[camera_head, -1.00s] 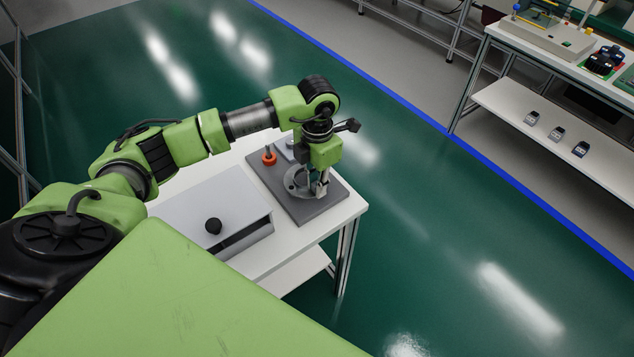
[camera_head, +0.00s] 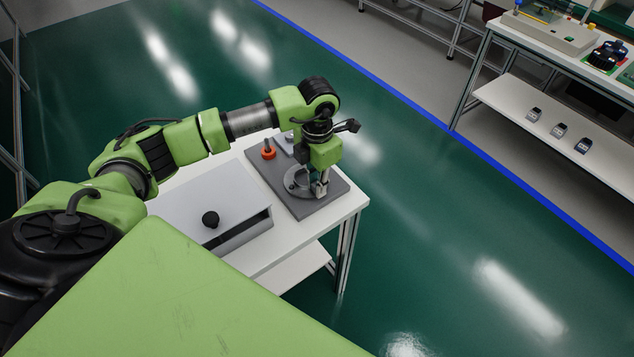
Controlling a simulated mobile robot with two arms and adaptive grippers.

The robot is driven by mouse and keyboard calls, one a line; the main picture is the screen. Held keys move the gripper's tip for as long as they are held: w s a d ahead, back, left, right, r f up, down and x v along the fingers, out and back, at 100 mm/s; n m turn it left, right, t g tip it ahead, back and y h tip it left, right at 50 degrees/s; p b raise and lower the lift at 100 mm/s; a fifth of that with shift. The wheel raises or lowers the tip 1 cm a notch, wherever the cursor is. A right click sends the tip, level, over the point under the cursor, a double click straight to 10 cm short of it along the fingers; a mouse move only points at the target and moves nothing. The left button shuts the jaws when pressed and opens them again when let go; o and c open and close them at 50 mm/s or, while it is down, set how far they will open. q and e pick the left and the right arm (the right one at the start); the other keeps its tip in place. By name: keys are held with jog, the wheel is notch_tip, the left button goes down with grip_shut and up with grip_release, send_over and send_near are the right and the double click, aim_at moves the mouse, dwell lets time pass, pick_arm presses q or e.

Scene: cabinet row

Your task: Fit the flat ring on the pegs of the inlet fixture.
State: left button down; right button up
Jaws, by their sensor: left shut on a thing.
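My left gripper (camera_head: 318,188) points down over the grey fixture plate (camera_head: 311,207) on the white table. It is shut on the flat ring (camera_head: 294,183), a grey disc at the plate's middle. The ring looks low, close over the plate, but whether it touches the plate or sits around any pegs cannot be told. The gripper and wrist cover part of the ring, and no pegs show clearly. An orange ring with a dark post (camera_head: 268,152) stands at the plate's far left part. My right gripper is not in view.
A light grey box with a black knob (camera_head: 211,219) stands on the white table (camera_head: 268,259) left of the plate. A small pale block (camera_head: 285,143) is behind the wrist. Another bench (camera_head: 545,110) with devices stands far right. The green floor between is clear.

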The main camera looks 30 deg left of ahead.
pick_arm(q)
jog(key=shift+f, duration=0.25)
jog(key=c, duration=1.9)
grip_release()
jog(key=shift+r, duration=0.1)
notch_tip(320, 180, up, 12)
